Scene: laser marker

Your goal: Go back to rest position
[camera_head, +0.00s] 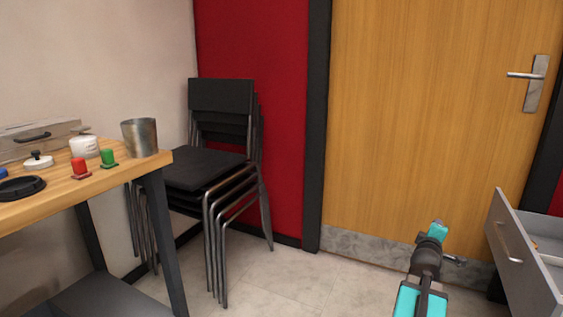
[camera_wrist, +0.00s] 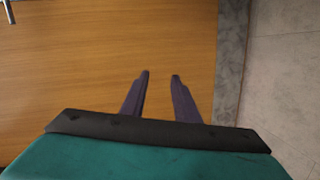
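My arm (camera_head: 427,265), teal and dark grey, shows at the lower right of the head view in front of the wooden door. My gripper (camera_wrist: 160,75) shows in the wrist view as two dark fingers with a gap between them. Nothing is between the fingers. Beyond them are the wooden door surface (camera_wrist: 90,60) and its grey kick plate (camera_wrist: 230,60). The fingers cannot be made out clearly in the head view.
An open grey drawer (camera_head: 522,255) stands at the right, close to my arm. A wooden table (camera_head: 120,177) at the left holds a metal cup (camera_head: 139,137), a white jar (camera_head: 84,147) and small coloured items. Stacked black chairs (camera_head: 205,165) stand behind it. The middle floor is clear.

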